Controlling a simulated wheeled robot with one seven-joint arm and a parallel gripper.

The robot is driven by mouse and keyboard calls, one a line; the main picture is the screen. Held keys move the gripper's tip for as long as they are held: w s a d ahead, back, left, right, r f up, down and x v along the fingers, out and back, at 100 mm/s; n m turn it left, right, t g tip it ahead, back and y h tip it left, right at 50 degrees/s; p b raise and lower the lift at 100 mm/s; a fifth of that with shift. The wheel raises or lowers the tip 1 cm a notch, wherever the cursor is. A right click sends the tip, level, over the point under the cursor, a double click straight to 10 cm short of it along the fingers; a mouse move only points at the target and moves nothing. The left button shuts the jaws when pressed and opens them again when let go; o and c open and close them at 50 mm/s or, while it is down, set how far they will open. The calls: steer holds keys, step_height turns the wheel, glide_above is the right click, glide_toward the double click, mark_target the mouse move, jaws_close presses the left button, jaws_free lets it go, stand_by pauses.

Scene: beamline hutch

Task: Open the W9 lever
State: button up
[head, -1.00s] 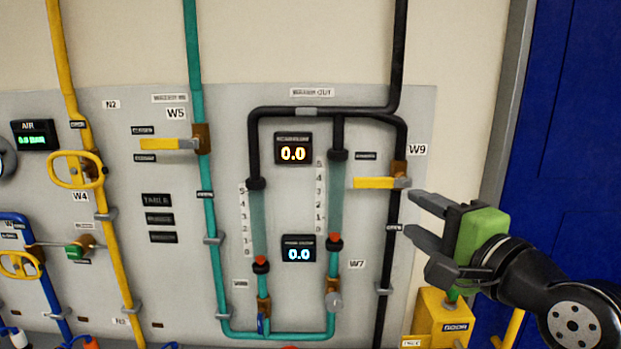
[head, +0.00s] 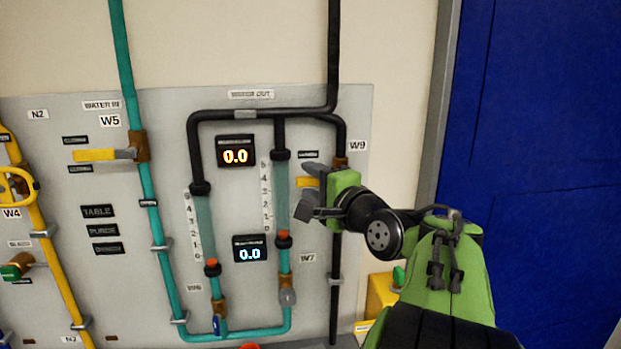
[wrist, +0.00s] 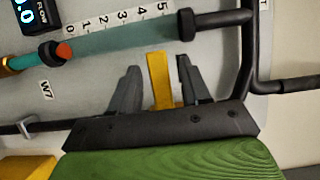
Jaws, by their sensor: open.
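The W9 lever (head: 306,182) is a yellow handle set crosswise on the black water-out pipe, below the W9 label (head: 357,146). In the head view my gripper covers most of it, and only its left end shows. In the wrist view the yellow lever (wrist: 160,80) stands between the two grey fingers of my gripper (wrist: 156,82), with a gap on each side. My gripper (head: 308,190) is open around the lever in front of the panel. Whether it touches the lever on any face cannot be told.
The flow tube (head: 281,195) and black pipe (head: 335,280) run close to my gripper. The W5 lever (head: 100,155) is yellow and level, further left. A yellow box (head: 381,295) is low on the right, near a blue door (head: 540,120).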

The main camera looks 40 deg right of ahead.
steer(key=shift+w, duration=0.45)
jaws_close()
